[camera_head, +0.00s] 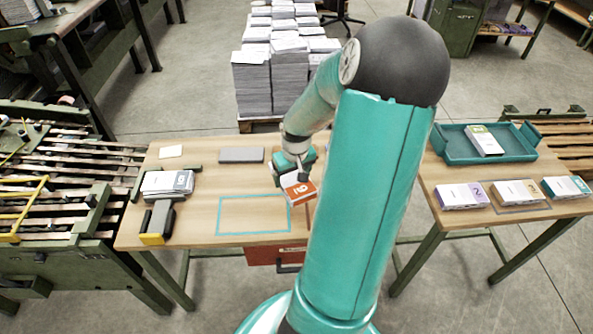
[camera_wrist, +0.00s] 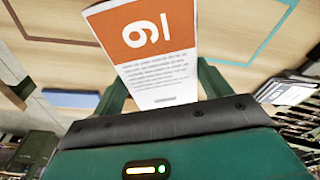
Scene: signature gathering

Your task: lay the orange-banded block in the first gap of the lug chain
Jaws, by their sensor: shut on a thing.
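The orange-banded block (camera_head: 299,190) is white with an orange band and a white numeral. My gripper (camera_head: 301,171) is shut on it, above the right part of the near table. In the wrist view the block (camera_wrist: 148,45) stands out between the two green fingers of my gripper (camera_wrist: 160,88), its printed face towards the camera. Part of the block is hidden by the gripper. I cannot tell for sure which thing is the lug chain; slatted machinery (camera_head: 62,165) stands at the left, and its gaps are not clear.
The right table (camera_head: 445,172) bears a teal tray (camera_head: 450,147) and a row of banded blocks (camera_head: 517,193). My arm hides the middle.

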